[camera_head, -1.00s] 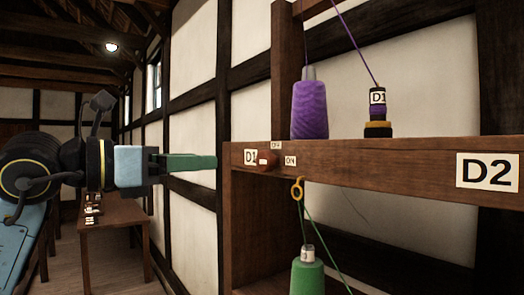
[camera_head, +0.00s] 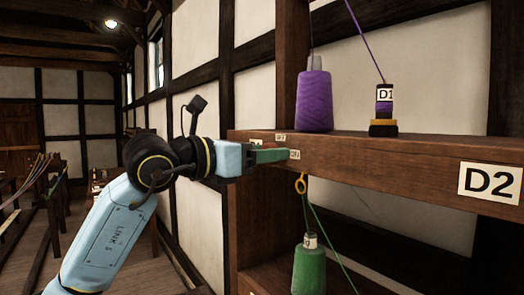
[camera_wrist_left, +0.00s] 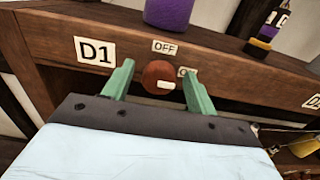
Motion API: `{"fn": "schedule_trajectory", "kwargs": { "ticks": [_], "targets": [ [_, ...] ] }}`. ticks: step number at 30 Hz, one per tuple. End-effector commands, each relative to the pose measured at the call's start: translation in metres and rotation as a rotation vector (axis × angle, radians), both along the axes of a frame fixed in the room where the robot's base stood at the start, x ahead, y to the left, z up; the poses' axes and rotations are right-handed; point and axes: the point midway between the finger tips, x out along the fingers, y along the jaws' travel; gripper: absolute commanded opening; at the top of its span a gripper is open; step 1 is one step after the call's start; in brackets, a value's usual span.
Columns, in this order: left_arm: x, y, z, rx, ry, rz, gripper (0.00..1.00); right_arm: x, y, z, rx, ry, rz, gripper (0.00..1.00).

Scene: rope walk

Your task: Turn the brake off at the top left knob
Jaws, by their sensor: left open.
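The brake knob (camera_wrist_left: 158,77) is a round red-brown knob with a pale mark, on the front of the wooden beam (camera_wrist_left: 60,25) beside the D1 label (camera_wrist_left: 94,51). The OFF label (camera_wrist_left: 165,47) is above it, and the ON label (camera_wrist_left: 187,72) is to its right, partly covered by a finger. The pale mark lies toward the lower right of the knob. My left gripper (camera_wrist_left: 157,82) is open, with its green fingers on either side of the knob; I cannot tell if they touch it. In the head view the left gripper (camera_head: 270,150) hides the knob.
A purple yarn cone (camera_head: 314,100) and a D1 bobbin (camera_head: 384,105) stand on the beam. The D2 label (camera_head: 490,183) is to the right.

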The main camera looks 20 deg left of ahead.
Motion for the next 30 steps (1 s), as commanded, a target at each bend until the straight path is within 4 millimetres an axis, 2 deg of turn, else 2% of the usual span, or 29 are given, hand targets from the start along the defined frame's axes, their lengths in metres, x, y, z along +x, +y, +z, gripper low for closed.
{"fn": "schedule_trajectory", "kwargs": {
  "ticks": [3,12,22,30],
  "targets": [
    [0.000,0.000,0.000,0.000,0.000,0.000,0.55,-0.001,0.000,0.000,0.000,0.002,-0.001,0.57],
    [0.000,0.000,0.000,0.000,0.000,0.000,0.15,-0.004,0.000,0.000,0.000,0.005,-0.001,0.57],
    [0.000,0.000,0.000,-0.038,0.028,-0.001,0.15,-0.004,0.002,-0.003,0.002,0.007,-0.002,0.57],
    [0.000,0.001,-0.001,-0.174,0.133,-0.001,0.15,-0.005,0.003,-0.012,0.004,0.007,-0.002,0.57]
  ]
}}
